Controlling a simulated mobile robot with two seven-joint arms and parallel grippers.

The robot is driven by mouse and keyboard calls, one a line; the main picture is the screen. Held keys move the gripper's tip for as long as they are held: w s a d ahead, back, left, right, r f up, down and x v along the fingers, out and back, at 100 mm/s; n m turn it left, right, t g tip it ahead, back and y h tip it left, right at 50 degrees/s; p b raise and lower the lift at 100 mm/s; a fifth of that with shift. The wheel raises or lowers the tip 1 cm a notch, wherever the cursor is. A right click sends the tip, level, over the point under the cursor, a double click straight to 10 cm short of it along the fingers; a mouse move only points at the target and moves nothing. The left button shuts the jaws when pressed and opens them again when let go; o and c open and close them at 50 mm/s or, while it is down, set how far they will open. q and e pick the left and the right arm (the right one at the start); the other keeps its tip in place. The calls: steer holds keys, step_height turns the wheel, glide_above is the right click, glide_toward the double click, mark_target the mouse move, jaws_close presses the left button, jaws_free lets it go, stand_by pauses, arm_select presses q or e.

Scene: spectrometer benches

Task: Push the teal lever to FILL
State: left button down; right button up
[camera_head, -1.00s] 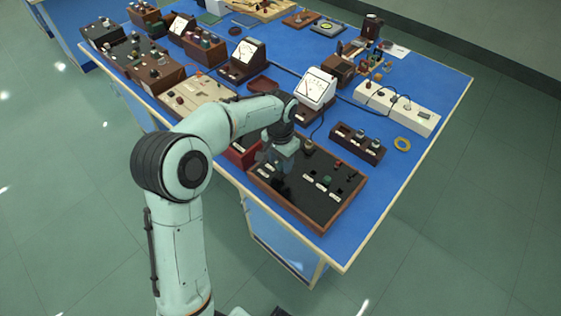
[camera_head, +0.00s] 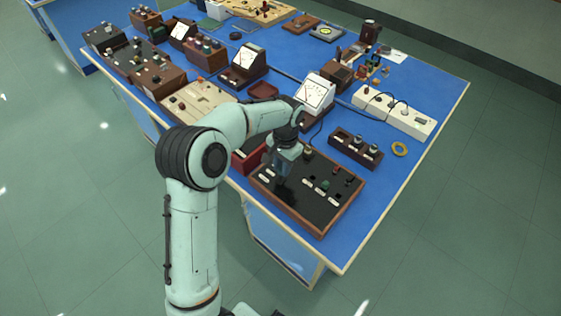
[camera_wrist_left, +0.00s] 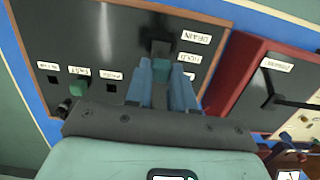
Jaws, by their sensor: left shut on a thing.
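The control panel (camera_head: 310,205) has a glossy black top in a wooden frame at the near end of the blue bench. My left gripper (camera_head: 281,174) points down over its left part. In the left wrist view the gripper (camera_wrist_left: 162,82) is shut on the teal lever (camera_wrist_left: 160,66), one blue-grey finger on each side. A column of labels beside the lever reads DRAIN (camera_wrist_left: 197,38), then HOLD (camera_wrist_left: 189,58), then one partly hidden by a finger. The lever's knob is about level with the space just below HOLD. The lever is hidden in the head view. My right gripper is not in view.
A red box (camera_wrist_left: 237,85) stands close beside the panel. A green knob (camera_wrist_left: 78,88) and small switches are on the same panel. A white meter (camera_head: 316,93) stands farther back.

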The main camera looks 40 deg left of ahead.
arm_select(q)
steer(key=w+g+p, duration=0.2)
steer(key=p, duration=0.1)
steer(key=shift+w+d+r, duration=0.1)
steer(key=shift+r, duration=0.05)
steer(key=shift+w+f+g+p, duration=0.2)
steer(key=shift+g+p, duration=0.1)
steer(key=shift+g, duration=0.1)
steer(key=shift+w+f+g, duration=0.1)
steer(key=shift+f+g, duration=0.05)
steer(key=shift+g, duration=0.15)
steer(key=shift+f+g, duration=0.15)
steer(key=shift+g, duration=0.25)
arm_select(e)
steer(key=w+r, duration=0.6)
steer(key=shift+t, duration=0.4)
arm_select(q)
steer(key=shift+w+g, duration=0.15)
steer(key=shift+g, duration=0.15)
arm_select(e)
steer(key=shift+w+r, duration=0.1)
arm_select(q)
steer(key=c, duration=1)
jaws_free()
steer(key=shift+f, duration=0.1)
steer(key=shift+o, duration=0.2)
